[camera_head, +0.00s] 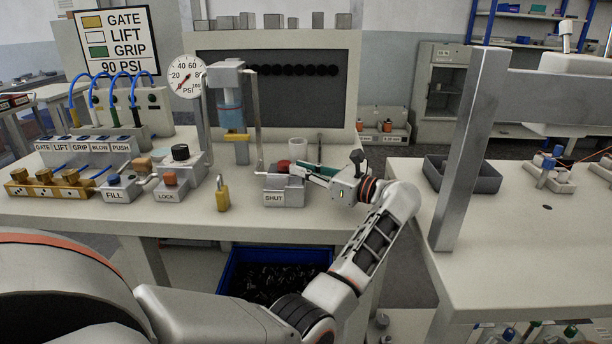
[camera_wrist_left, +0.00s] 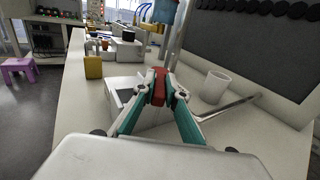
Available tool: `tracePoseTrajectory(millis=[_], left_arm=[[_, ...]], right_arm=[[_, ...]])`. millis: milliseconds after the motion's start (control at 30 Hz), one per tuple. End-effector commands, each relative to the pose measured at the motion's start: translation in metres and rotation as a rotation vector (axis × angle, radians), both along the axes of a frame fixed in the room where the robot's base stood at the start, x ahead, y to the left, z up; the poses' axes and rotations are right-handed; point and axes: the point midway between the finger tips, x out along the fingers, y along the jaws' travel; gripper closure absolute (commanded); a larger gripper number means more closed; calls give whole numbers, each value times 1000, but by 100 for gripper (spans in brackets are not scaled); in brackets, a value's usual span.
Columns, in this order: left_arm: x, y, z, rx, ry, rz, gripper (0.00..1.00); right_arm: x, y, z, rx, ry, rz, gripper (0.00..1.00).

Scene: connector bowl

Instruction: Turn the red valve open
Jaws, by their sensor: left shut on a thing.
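The red valve (camera_head: 283,166) sits on top of a grey block labelled SHUT (camera_head: 273,198) near the bench's front edge. My left gripper (camera_head: 294,168) reaches it from the right, with its teal-lined fingers lying low over the block. In the left wrist view the fingertips (camera_wrist_left: 163,98) are closed on both sides of the red valve (camera_wrist_left: 159,82), touching it. The fingers hide part of the valve, so its exact angle is hard to tell. My right gripper is in neither view.
A white cup (camera_head: 298,147) stands just behind the block. A yellow padlock (camera_head: 222,195) and the LOCK button box (camera_head: 169,187) are to the left. A press with a blue cylinder (camera_head: 231,100) rises behind. A blue bin (camera_head: 235,270) sits below the bench.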

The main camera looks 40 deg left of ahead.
Motion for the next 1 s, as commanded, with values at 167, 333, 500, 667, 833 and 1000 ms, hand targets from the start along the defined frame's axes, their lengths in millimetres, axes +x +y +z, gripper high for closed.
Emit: tracePoseTrajectory(millis=[167,333,500,667,833,1000], left_arm=[[2,0,-1,-1,2,19,100],[2,0,1,0,0,24,100],[2,0,1,0,-1,24,100],[2,0,2,0,-1,23,71],[2,1,1,0,-1,24,71],[2,1,2,0,-2,24,71]], right_arm=[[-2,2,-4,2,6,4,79],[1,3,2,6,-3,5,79],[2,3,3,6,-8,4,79],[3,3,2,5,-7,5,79],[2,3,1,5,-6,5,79],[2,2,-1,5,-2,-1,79]])
